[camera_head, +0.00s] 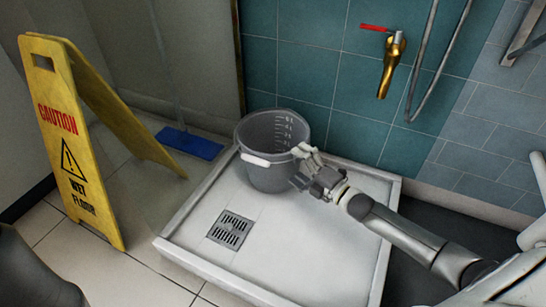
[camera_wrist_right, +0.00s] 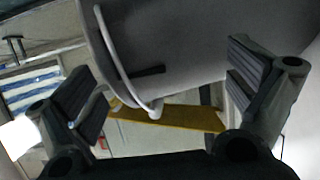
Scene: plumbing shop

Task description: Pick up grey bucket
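The grey bucket (camera_head: 268,172) stands upright in the white shower tray, near the tiled wall. It has measuring marks inside and a white handle. My right gripper (camera_head: 303,166) is at the bucket's right side, close to its rim. In the right wrist view its two dark fingers (camera_wrist_right: 163,88) are spread wide, with the bucket (camera_wrist_right: 190,40) and its white handle (camera_wrist_right: 128,62) beyond and between them. The fingers do not close on the bucket or handle; whether either touches is unclear. My left gripper is not in view.
The white tray (camera_head: 290,262) has a raised rim and a drain grate (camera_head: 230,229). A brass tap (camera_head: 391,65) with a red lever is on the wall above. A yellow caution sign (camera_head: 73,150) and a blue mop head (camera_head: 188,143) are at left. The tray's front is clear.

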